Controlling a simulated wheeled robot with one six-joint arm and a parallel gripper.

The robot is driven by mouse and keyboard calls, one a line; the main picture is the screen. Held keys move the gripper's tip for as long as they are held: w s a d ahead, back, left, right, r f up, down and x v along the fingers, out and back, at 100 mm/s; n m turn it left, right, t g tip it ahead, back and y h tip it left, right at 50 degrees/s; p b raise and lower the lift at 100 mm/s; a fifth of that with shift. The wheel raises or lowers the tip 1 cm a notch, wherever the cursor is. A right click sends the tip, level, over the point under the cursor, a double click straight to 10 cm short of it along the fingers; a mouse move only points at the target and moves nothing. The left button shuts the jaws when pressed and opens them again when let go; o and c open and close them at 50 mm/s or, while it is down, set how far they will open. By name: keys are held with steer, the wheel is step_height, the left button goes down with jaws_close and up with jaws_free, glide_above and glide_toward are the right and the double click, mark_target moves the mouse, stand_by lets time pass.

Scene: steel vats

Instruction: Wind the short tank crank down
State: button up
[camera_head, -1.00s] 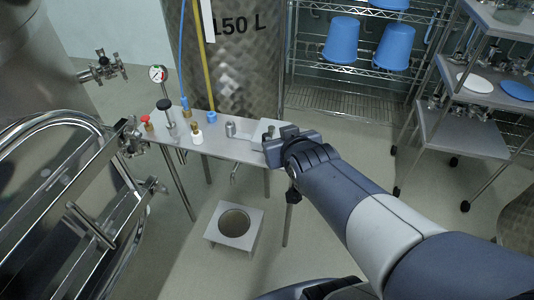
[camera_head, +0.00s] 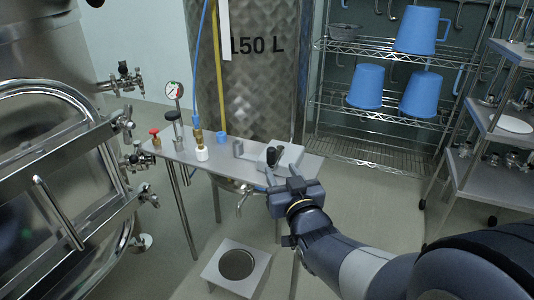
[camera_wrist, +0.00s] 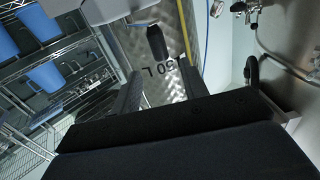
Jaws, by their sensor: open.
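The crank has a black handle (camera_head: 271,156) at a pale grey housing (camera_head: 291,155) on the right end of the steel side table. In the wrist view the black handle (camera_wrist: 157,42) hangs ahead between my two fingers, with the housing (camera_wrist: 85,22) at its upper left. My gripper (camera_head: 283,177) is just in front of the handle, open and empty. Its fingers also show in the wrist view (camera_wrist: 160,88), one on each side of the handle's line. I cannot tell whether either finger touches the handle. The crank's arm is mostly hidden.
The table (camera_head: 222,155) also bears several valves and a gauge (camera_head: 174,91). A dimpled 150 L tank (camera_head: 255,85) stands behind it, a steel vat (camera_head: 45,130) at left. A wire rack with blue buckets (camera_head: 422,30) stands behind right.

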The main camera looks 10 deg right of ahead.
mark_target(273, 156)
steer(key=w, duration=0.9)
steer(key=shift+a, duration=0.25)
jaws_close()
steer(key=shift+b, duration=0.3)
